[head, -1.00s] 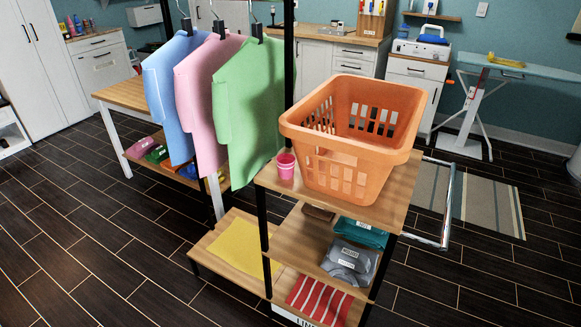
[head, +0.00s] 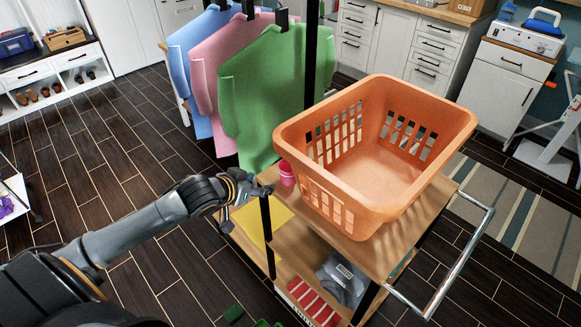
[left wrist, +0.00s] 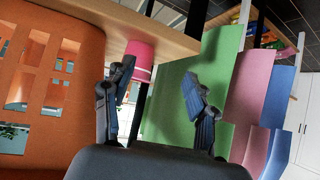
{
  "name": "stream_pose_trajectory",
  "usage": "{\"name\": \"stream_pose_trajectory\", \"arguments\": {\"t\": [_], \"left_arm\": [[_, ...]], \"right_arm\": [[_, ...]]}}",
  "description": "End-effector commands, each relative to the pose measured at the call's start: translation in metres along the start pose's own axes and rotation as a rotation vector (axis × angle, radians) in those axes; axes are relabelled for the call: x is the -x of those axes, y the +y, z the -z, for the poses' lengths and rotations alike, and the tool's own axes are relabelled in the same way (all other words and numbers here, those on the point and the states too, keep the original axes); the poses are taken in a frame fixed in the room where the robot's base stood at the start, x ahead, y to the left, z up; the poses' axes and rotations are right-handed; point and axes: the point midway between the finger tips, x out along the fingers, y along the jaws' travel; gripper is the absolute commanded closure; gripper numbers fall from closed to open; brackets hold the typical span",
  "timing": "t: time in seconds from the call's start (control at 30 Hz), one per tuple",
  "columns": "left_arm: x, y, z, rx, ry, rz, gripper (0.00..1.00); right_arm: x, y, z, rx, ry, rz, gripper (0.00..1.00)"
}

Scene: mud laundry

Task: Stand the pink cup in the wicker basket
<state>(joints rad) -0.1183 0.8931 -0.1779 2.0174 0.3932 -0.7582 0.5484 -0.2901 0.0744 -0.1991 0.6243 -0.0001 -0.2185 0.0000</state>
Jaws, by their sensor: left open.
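The small pink cup (head: 286,173) stands upright at the left corner of the cart's wooden top, close beside the orange plastic basket. My left gripper (head: 262,188) is open at that corner, just left of the cup. In the left wrist view the cup (left wrist: 141,60) shows beyond the open fingers (left wrist: 158,108), nearer the left finger, which overlaps its lower edge. No grip on the cup shows, and I cannot tell whether that finger touches it. I see no basket that is clearly wicker. My right gripper is not in view.
The large empty orange basket (head: 303,190) fills most of the cart top. Blue, pink and green shirts (head: 270,90) hang from a black-framed rack behind the cup. A metal handle (head: 465,262) sticks out at the cart's right. Dark floor (head: 110,165) is open at left.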

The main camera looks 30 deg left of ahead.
Motion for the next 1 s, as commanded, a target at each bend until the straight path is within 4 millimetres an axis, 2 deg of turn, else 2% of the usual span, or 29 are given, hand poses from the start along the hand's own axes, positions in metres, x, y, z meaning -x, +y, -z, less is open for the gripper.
{"name": "stream_pose_trajectory", "arguments": {"t": [0.03, 0.1, 0.23, 0.47, 0.7, 0.83, 1.0], "left_arm": [[0.014, 0.009, 0.017, -0.014, 0.013, -0.018, 0.43], [0.025, 0.018, 0.029, -0.020, 0.023, -0.034, 0.43], [0.027, 0.025, 0.039, -0.022, 0.033, -0.048, 0.43], [-0.013, 0.027, 0.042, -0.019, 0.034, -0.048, 0.43], [-0.047, 0.029, 0.042, -0.022, 0.034, -0.049, 0.43], [-0.053, 0.030, 0.041, -0.024, 0.033, -0.049, 0.43], [-0.067, 0.031, 0.042, -0.024, 0.033, -0.048, 0.43]], "right_arm": [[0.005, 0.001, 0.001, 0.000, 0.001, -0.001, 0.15], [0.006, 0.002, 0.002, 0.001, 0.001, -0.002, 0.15], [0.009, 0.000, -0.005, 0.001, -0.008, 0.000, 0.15], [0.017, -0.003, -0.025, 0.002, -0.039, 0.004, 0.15], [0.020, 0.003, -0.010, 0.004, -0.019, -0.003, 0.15], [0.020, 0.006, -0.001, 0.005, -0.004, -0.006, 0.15], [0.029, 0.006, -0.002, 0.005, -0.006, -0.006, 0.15]]}}
